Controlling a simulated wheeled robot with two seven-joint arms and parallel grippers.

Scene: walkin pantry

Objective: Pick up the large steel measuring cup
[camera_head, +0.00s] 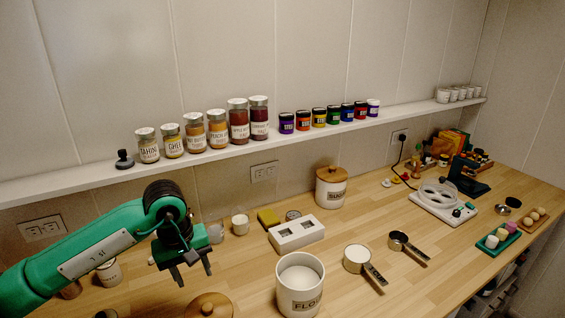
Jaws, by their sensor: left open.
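Two steel measuring cups with handles lie on the wooden counter at the right of centre in the head view. The nearer measuring cup (356,257) looks larger and white inside, with its handle pointing to the lower right. The farther measuring cup (398,240) looks a little smaller and dark inside. My left gripper (194,278) is open and empty, fingers pointing down, over the left part of the counter. It is well to the left of both cups and touches neither. My right gripper is not in view.
A white flour canister (300,288) stands between my left gripper and the cups. A wooden lid (210,305) lies at the front. A white box (296,233) and a lidded canister (331,187) stand behind. A shelf of jars (205,155) runs along the wall.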

